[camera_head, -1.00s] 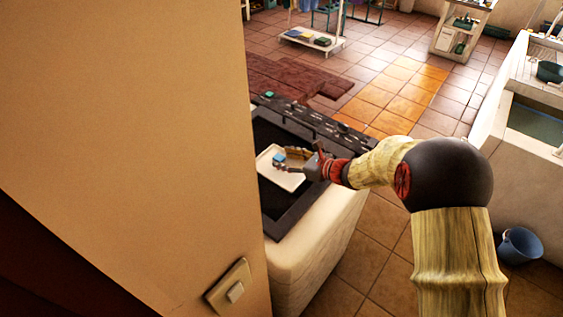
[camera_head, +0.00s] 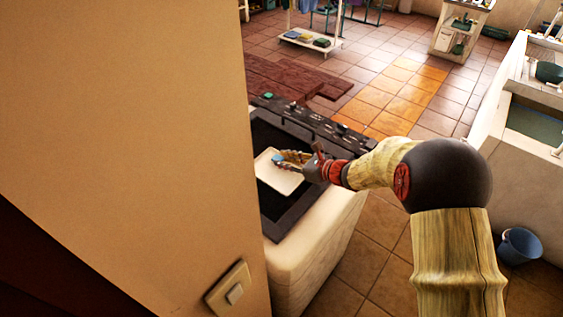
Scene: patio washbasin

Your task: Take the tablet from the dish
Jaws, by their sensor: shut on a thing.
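The tablet (camera_head: 277,159) is a small blue piece at the tips of my gripper (camera_head: 281,161). My gripper reaches in from the right and is shut on the tablet. The dish (camera_head: 276,181) is a white, shallow, tray-like piece on the dark top of the washbasin unit, under the gripper. I cannot tell whether the tablet still touches the dish. The near-left part of the unit is hidden behind the wall.
A tan wall (camera_head: 130,130) with a switch (camera_head: 232,292) fills the left. A dark ledge (camera_head: 315,122) with small items runs behind the dish. A blue bucket (camera_head: 520,246) stands on the floor at right. The tiled floor beyond is mostly open.

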